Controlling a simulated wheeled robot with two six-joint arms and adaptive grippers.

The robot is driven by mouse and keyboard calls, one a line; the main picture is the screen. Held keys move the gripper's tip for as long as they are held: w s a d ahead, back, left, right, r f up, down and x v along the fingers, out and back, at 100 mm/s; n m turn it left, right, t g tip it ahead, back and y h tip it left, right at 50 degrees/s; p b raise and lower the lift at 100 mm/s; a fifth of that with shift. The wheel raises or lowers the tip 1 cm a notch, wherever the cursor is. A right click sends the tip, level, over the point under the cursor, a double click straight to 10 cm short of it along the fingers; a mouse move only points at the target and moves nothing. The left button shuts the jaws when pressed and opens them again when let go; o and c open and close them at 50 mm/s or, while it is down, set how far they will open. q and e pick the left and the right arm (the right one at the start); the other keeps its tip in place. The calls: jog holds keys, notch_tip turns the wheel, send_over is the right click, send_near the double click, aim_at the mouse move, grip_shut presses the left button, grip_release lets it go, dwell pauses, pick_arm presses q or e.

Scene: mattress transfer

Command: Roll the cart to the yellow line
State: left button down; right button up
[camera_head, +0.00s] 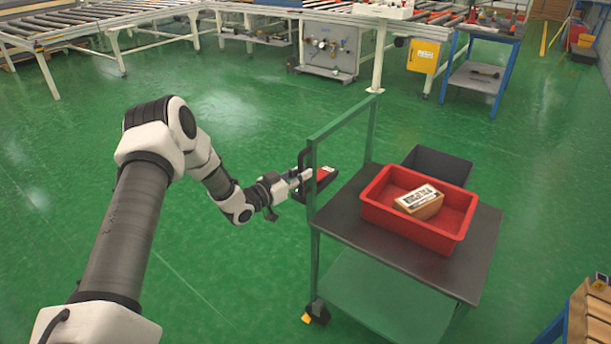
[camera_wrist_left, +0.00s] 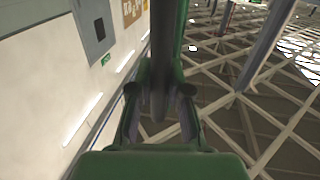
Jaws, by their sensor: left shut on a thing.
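The cart (camera_head: 345,207) stands right of centre in the head view, with a dark top, a green push frame and a green lower shelf (camera_head: 385,290). It carries a red bin (camera_head: 425,235) with a small labelled box (camera_head: 419,202) inside. My right gripper is out of view.
A dark grey bin (camera_head: 437,164) shows behind the red bin, its base hidden. Roller conveyors (camera_head: 100,20) and a blue-legged table (camera_head: 477,76) stand along the back. A wooden-topped piece (camera_head: 592,318) is at the lower right. Green floor (camera_head: 240,110) is open left of the cart.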

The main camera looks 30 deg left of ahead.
pick_arm(q)
jog(key=shift+a+r, duration=0.1)
jog(key=shift+a, duration=0.05)
jog(key=c, duration=1.1)
grip_release()
jog(key=shift+a, duration=0.2)
jog(key=shift+s, duration=0.1)
jog(key=v, duration=1.1)
jog(key=shift+s, duration=0.4)
jog(key=shift+a, duration=0.15)
